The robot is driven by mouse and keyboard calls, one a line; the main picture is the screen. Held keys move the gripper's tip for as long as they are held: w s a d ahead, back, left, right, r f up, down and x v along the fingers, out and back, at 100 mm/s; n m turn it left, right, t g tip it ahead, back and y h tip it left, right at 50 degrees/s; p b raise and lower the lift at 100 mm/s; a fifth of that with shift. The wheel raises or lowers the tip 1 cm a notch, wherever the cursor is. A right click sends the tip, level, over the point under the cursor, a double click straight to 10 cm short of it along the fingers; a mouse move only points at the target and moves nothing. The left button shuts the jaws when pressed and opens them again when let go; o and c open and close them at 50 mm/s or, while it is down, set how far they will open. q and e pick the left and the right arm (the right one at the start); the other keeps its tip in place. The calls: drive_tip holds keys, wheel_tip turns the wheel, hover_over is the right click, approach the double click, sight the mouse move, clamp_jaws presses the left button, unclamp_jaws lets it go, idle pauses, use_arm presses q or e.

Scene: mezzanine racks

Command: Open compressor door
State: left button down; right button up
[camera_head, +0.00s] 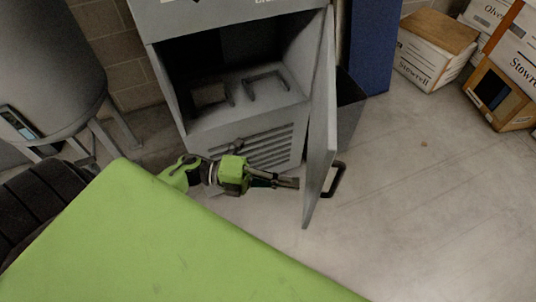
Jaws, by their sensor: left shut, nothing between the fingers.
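The grey compressor cabinet (232,136) stands at the top centre of the head view. Its door (319,130) is swung wide open on the right side and seen nearly edge-on, with a black handle (338,180) on its outer face. The dark interior shows, with black bracket-like parts on its floor. My left gripper (292,183) is shut and empty, low in front of the cabinet, its fingertips close to the inner side of the door near the lower part. I cannot tell whether they touch it. My right gripper is not in view.
A grey tank (50,65) on legs stands at the left. A blue column (375,45) and a dark bin (348,105) are behind the door. Cardboard boxes (430,60) sit at the upper right. The concrete floor (430,210) at the right is clear.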

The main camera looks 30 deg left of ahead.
sight(312, 185)
use_arm(q)
drive_tip(key=shift+x, duration=1.4)
drive_tip(key=shift+d, duration=0.25)
drive_tip(key=w+d, duration=0.1)
drive_tip(key=d, duration=0.1)
drive_tip(key=d+n+t+p, duration=0.1)
drive_tip(key=d, duration=0.1)
drive_tip(key=w+d+t+y+p, duration=0.1)
drive_tip(key=d, duration=0.2)
drive_tip(key=shift+w+r+n, duration=0.25)
drive_tip(key=shift+w+n, duration=0.1)
drive_tip(key=shift+n, duration=0.05)
drive_tip(key=w+d+n+t+y+b, duration=0.2)
drive_tip(key=w+d+t+b, duration=0.1)
drive_tip(key=w+d, duration=1.4)
drive_tip(key=shift+d+f+n+t+y, duration=0.3)
drive_tip(key=shift+d+t, duration=0.1)
drive_tip(key=shift+d, duration=0.7)
drive_tip(key=shift+s+a, duration=0.1)
